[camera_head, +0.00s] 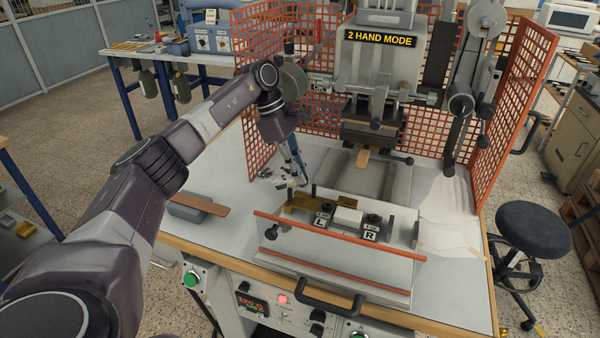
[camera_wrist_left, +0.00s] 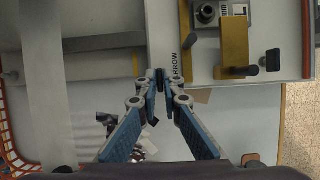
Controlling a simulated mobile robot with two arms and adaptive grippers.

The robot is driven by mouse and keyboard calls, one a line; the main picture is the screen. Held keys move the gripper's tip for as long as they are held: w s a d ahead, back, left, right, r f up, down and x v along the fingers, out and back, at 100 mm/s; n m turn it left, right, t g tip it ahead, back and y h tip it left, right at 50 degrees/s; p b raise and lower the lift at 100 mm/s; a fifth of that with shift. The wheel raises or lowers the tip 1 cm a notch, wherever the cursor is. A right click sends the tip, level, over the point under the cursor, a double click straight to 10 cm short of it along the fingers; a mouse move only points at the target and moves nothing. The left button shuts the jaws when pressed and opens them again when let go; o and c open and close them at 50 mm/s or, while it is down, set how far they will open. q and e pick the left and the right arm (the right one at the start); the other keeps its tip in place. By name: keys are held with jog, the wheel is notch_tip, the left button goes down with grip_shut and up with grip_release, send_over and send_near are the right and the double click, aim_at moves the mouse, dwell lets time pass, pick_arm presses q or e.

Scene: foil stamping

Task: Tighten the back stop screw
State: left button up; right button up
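A brass-coloured stop piece (camera_head: 300,202) lies at the left of the fixture on the press table; it shows in the left wrist view (camera_wrist_left: 234,45). Another black knob (camera_head: 270,233) sits at the front, also in the left wrist view (camera_wrist_left: 270,61). My left gripper (camera_head: 303,181) points down just left of the rear screw, apart from it. My right gripper is out of view.
Orange mesh guards (camera_head: 515,110) flank the press (camera_head: 378,60). Blocks marked L (camera_head: 321,221) and R (camera_head: 370,234) sit on the fixture by a white block (camera_head: 347,218). A grey box with a brown strip (camera_head: 198,204) lies at the table's left. An orange bar (camera_head: 340,236) runs along the front.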

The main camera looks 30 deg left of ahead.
pick_arm(q)
jog(key=o, duration=0.4)
jog(key=shift+c, duration=0.2)
notch_tip(320, 180, up, 10)
dwell(0.7)
